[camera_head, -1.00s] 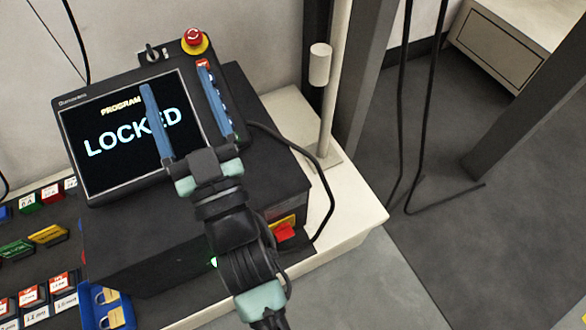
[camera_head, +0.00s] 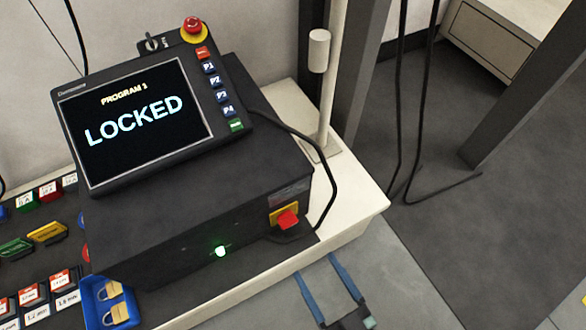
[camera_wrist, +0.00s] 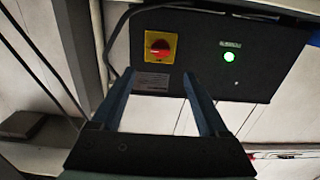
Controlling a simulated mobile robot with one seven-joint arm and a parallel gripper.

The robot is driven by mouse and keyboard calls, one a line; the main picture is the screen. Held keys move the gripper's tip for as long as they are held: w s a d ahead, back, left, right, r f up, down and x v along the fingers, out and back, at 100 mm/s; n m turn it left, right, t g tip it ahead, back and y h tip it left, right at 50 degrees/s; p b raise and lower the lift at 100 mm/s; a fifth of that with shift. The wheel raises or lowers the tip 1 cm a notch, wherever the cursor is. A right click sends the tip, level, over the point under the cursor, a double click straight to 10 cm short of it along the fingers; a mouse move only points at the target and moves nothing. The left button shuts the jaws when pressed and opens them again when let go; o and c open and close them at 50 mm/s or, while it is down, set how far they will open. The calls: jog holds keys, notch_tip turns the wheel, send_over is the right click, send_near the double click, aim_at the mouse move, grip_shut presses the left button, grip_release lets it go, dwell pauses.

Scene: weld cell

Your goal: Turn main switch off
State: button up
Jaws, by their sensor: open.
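The main switch (camera_head: 287,219) is a red handle on a yellow plate, low on the front of the black control box (camera_head: 190,235). In the wrist view the red switch (camera_wrist: 159,47) on its yellow plate shows ahead, above and between my fingers. My gripper (camera_head: 328,273) is open and empty, in front of the bench edge and below and right of the switch, apart from it. Its blue fingers also show in the wrist view (camera_wrist: 158,85). A green lamp (camera_head: 221,251) glows left of the switch. The screen (camera_head: 135,120) reads PROGRAM 1 LOCKED.
A black cable (camera_head: 331,190) curves down beside the switch. A white post (camera_head: 325,100) stands behind. Blue tray (camera_head: 88,300) with padlocks (camera_head: 112,290) and labelled blocks (camera_head: 45,290) lie left. A red emergency button (camera_head: 193,27) tops the panel.

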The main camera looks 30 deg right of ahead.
aim_at(290, 225)
jog(key=w+b, duration=0.2)
jog(key=w, duration=0.6)
jog(key=shift+w+f+b, duration=0.1)
jog(key=shift+w+b, duration=0.05)
jog(key=shift+b, duration=0.25)
jog(key=shift+w, duration=0.75)
jog(key=shift+c, duration=0.3)
grip_shut()
